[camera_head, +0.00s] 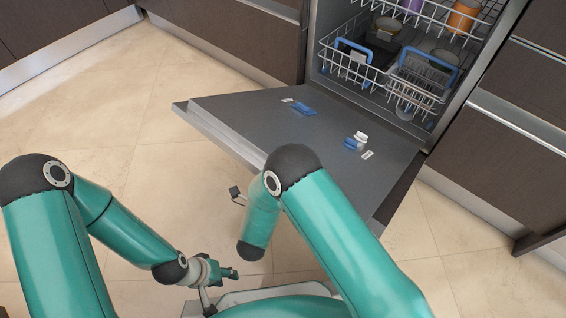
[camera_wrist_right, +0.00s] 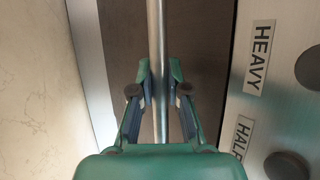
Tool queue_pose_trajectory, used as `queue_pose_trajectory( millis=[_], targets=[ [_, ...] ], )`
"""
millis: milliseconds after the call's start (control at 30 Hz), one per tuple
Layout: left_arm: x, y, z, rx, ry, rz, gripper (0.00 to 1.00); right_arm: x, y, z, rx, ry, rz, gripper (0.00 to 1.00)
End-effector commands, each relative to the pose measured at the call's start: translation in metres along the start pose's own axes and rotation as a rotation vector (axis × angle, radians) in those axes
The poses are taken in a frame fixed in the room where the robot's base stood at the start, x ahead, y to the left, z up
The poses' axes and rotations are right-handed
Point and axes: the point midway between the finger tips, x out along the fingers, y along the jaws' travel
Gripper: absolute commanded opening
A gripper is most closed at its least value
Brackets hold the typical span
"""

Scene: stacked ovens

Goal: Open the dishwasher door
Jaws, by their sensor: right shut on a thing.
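The dishwasher door (camera_head: 345,110) is swung down, its grey inner face turned up and its free edge towards me. The dishwasher's interior (camera_head: 395,55) with its racks shows behind it. In the right wrist view, my right gripper (camera_wrist_right: 159,76) is shut on the metal bar handle (camera_wrist_right: 157,30), one finger on each side of the bar. In the head view, my right arm hides the handle and most of that gripper. My left gripper (camera_head: 228,272) hangs low in front of the door, apart from it; its fingers are too small to judge.
The lower rack (camera_head: 375,75) and upper rack hold dishes, among them an orange cup (camera_head: 463,15). Dark cabinets (camera_head: 220,35) flank the dishwasher. Tiled floor (camera_head: 110,115) is clear at left. A control panel with knobs (camera_wrist_right: 287,165) lies beside the handle.

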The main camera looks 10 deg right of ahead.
Motion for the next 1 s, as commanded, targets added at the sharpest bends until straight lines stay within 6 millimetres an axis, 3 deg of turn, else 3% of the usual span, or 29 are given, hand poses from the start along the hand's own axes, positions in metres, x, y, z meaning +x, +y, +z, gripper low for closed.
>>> queue_pose_trajectory(
  millis=[133, 167, 300, 667, 867, 1000],
  targets=[
    [0.000, 0.000, 0.000, 0.000, 0.000, 0.000, 0.40, 0.001, -0.001, 0.002, 0.008, -0.004, -0.001, 0.00],
    [0.000, 0.000, 0.000, 0.000, 0.000, 0.000, 0.40, 0.002, -0.001, 0.002, 0.008, -0.003, -0.001, 0.18],
    [0.000, 0.000, 0.000, 0.000, 0.000, 0.000, 0.40, 0.001, -0.001, 0.001, 0.006, -0.001, 0.000, 0.41],
    [-0.001, 0.000, 0.000, 0.000, 0.000, 0.000, 0.40, 0.002, -0.004, 0.000, 0.004, 0.002, -0.001, 0.41],
    [-0.001, 0.000, 0.000, 0.000, 0.000, 0.000, 0.40, 0.004, -0.029, -0.001, 0.008, 0.003, -0.004, 0.41],
    [-0.001, 0.000, 0.000, 0.000, 0.000, 0.000, 0.40, 0.005, -0.057, -0.001, 0.011, 0.000, -0.008, 0.41]
  ],
)
